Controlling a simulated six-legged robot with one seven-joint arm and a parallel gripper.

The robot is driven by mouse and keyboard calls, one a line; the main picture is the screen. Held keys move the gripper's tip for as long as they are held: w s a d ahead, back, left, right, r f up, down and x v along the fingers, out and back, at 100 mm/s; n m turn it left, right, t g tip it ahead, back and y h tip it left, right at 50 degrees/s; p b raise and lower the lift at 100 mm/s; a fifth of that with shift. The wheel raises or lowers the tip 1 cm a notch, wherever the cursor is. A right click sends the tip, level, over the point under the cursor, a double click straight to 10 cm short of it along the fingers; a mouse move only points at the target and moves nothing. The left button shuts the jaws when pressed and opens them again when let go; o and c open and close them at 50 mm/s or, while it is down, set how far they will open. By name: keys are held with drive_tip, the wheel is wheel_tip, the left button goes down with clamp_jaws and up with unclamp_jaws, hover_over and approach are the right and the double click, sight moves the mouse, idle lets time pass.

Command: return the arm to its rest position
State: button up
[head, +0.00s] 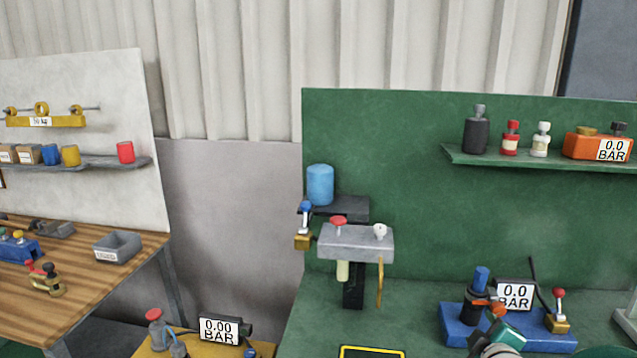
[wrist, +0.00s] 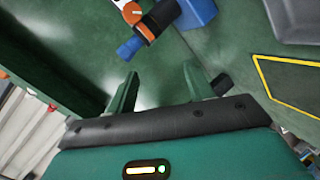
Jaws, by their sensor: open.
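My gripper (wrist: 160,75) shows in the wrist view with its two green fingers apart. Nothing is between them; bare green bench surface shows in the gap. Beyond the fingertips is a black cylinder with an orange band and a blue end (wrist: 143,32), apart from the fingers. In the head view, green and dark parts at the lower right edge look like my arm, but I cannot make out the fingers there.
A blue unit with a gauge (head: 515,295) stands on the green bench. A grey valve block (head: 355,242) is mounted left of it. A green shelf (head: 540,160) holds bottles and an orange gauge. A wooden table (head: 70,285) stands left. Bench around the yellow outline (head: 372,350) looks clear.

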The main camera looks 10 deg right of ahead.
drive_tip(key=s+a+r+m+g+y, duration=0.2)
drive_tip(key=s+a, duration=0.5)
drive_tip(key=a, duration=0.5)
drive_tip(key=s+a+r+m+g+y, duration=0.3)
drive_tip(key=s+a+r+m+g, duration=0.2)
drive_tip(key=s+a, duration=0.3)
drive_tip(key=a+m, duration=0.1)
drive_tip(key=a, duration=0.3)
drive_tip(key=shift+s+a, duration=0.25)
drive_tip(key=shift+a, duration=0.15)
drive_tip(key=c, duration=0.3)
drive_tip(key=shift+d, duration=0.1)
drive_tip(key=shift+c, duration=0.2)
drive_tip(key=shift+m, duration=0.3)
